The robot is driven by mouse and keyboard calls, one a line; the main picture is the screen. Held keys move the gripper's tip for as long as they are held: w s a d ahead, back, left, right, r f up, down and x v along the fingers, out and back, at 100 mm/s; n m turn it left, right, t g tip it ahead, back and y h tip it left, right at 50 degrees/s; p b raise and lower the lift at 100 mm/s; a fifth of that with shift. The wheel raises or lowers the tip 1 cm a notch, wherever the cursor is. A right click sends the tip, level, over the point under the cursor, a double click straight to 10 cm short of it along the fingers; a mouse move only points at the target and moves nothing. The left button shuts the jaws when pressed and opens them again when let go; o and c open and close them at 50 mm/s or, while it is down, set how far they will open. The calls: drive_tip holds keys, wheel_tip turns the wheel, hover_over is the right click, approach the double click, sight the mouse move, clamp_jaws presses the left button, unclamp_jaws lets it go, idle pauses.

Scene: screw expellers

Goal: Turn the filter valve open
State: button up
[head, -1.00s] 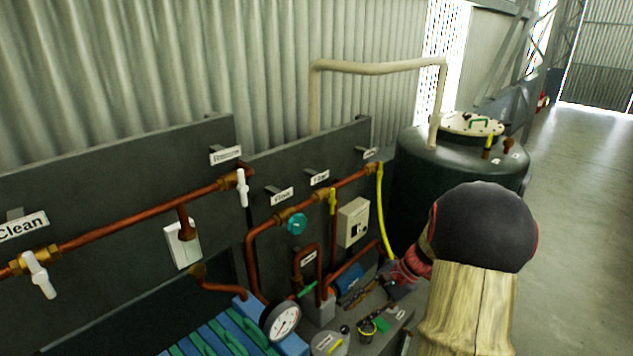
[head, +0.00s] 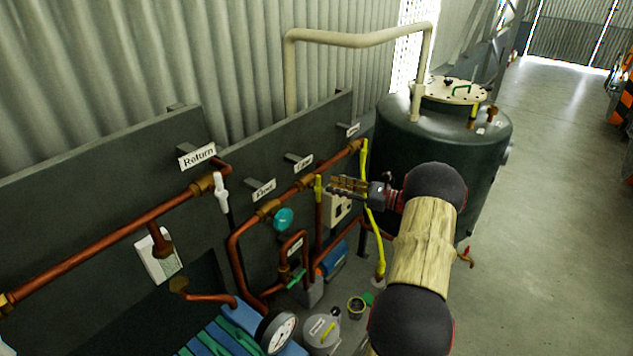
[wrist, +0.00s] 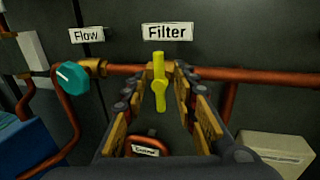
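The filter valve has a yellow handle (wrist: 158,82) on the copper pipe below the "Filter" sign (wrist: 167,32). The handle stands upright, across the horizontal pipe. It also shows in the head view (head: 318,188), just left of my fingertips. My gripper (wrist: 160,76) is open in the wrist view, with one finger on each side of the handle. I see gaps between the fingers and the handle; how far the tips reach in depth is hard to tell. In the head view my gripper (head: 333,187) points left toward the valve.
A teal knob (wrist: 72,77) sits left of the valve under the "Flow" sign (wrist: 86,34). A looped copper pipe with a "Control" sign (wrist: 146,150) is below. A pale box (wrist: 276,152) is at lower right. A yellow hose (head: 372,222) hangs behind my gripper.

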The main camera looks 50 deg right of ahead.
hover_over(318, 201)
drive_tip(key=shift+w+d, duration=0.25)
drive_tip(key=shift+d, duration=0.1)
drive_tip(key=shift+c, duration=0.9)
clamp_jaws()
